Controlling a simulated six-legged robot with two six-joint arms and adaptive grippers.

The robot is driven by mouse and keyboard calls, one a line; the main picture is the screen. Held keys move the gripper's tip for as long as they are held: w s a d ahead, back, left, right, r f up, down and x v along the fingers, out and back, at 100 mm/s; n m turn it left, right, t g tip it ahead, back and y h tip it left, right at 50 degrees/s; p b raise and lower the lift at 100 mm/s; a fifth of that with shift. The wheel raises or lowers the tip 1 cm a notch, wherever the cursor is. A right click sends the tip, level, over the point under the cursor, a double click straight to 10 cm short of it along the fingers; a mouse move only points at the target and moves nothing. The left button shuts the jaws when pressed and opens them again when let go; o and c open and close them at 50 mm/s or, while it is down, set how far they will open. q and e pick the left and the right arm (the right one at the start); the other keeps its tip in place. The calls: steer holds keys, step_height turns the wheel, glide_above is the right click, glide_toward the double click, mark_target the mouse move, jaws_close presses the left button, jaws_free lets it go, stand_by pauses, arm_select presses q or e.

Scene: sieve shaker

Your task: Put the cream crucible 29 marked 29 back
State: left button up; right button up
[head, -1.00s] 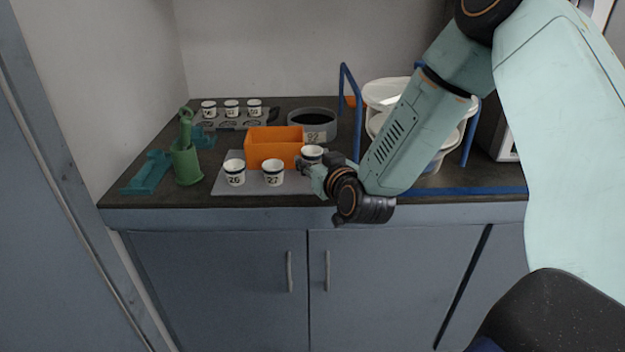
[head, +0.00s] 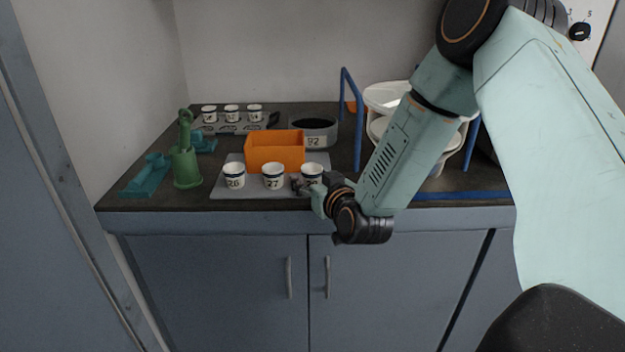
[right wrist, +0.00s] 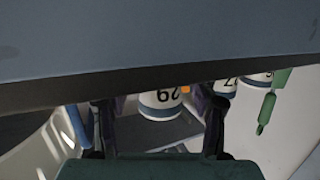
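The cream crucible 29 (head: 312,172) stands upright at the right end of the front row on the grey mat (head: 232,193), beside crucible 27 (head: 273,175) and crucible 26 (head: 234,175). In the right wrist view the crucible 29 (right wrist: 160,112) appears upside down, its number facing the camera. My right gripper (head: 309,188) is low at the crucible's front. In the wrist view the fingers of this gripper (right wrist: 161,103) are spread on either side of the crucible, with gaps showing on both sides. My left gripper is not in view.
An orange box (head: 275,152) stands just behind the crucibles. A grey round pan (head: 315,130) and a rack with several cups (head: 232,127) are farther back. A green holder (head: 186,165) is at the left. A blue frame (head: 358,125) and white containers stand at the right.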

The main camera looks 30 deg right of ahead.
steer(key=shift+r, duration=0.1)
steer(key=shift+r, duration=0.2)
steer(key=p+v, duration=0.4)
steer(key=v, duration=0.8)
steer(key=s+a+f+n+g+y, duration=0.1)
steer(key=s+a+f+g+y, duration=0.1)
steer(key=s+a+f+g, duration=0.45)
steer(key=s+a+f+n+g+y, duration=0.1)
steer(key=s+a+f, duration=0.15)
steer(key=f, duration=0.65)
steer(key=s+a+f+g, duration=0.1)
steer(key=s+f+g, duration=0.3)
steer(key=s, duration=0.6)
steer(key=s+a+f+g, duration=0.1)
steer(key=s+f+g, duration=0.3)
steer(key=s, duration=0.5)
steer(key=shift+s+a+f, duration=0.2)
steer(key=shift+s+f, duration=0.2)
steer(key=shift+f, duration=0.55)
